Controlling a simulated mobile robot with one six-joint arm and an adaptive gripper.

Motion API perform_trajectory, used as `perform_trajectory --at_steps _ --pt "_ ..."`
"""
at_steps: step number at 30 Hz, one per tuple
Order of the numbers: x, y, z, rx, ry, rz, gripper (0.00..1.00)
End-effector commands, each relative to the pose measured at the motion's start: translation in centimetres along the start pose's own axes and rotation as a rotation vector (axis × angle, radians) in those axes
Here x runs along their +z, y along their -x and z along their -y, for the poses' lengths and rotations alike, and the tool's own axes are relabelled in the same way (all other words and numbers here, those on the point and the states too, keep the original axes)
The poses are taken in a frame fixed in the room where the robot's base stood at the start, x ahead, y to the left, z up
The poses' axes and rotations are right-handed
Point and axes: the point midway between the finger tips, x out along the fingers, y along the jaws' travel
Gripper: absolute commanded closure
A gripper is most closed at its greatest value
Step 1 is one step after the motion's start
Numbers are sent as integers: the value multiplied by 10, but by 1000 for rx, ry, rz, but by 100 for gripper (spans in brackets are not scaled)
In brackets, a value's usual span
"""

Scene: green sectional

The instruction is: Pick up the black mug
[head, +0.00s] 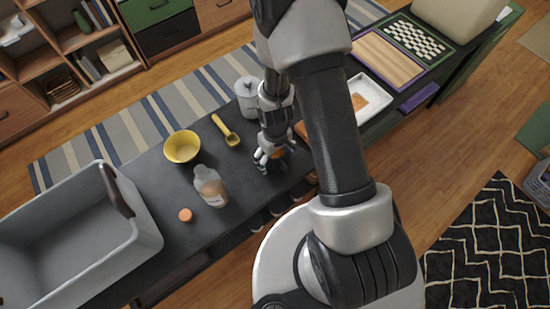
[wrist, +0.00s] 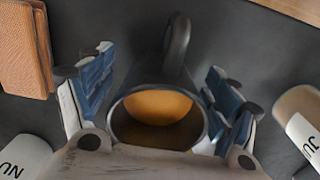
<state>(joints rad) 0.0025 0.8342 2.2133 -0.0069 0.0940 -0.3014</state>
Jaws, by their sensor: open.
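The black mug (wrist: 158,108) shows in the wrist view, dark outside with an orange-yellow inside. Its open mouth faces the camera and its handle (wrist: 177,45) points toward the top of the picture. My gripper (wrist: 160,80) is open, with one blue-padded finger on each side of the mug. Gaps show between the fingers and the mug wall. In the head view my gripper (head: 268,160) is low over the dark table, and the mug is mostly hidden by it.
On the table (head: 235,190) are a yellow bowl (head: 182,147), a yellow scoop (head: 226,131), a bottle (head: 210,187), an orange lid (head: 185,215), a white canister (head: 247,97) and a large grey bin (head: 150,238).

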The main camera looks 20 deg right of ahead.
Motion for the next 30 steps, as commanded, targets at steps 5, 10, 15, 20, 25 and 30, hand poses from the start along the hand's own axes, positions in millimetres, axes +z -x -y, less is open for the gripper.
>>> perform_trajectory --at_steps 5,10,15,20,25,30 --pt "0 1 0 0 0 -1 20" --pt "0 1 0 0 0 0 31" --pt "0 1 0 0 0 0 42" --pt "0 1 0 0 0 0 53" --pt "0 1 0 0 0 0 64" --pt "0 1 0 0 0 0 76"
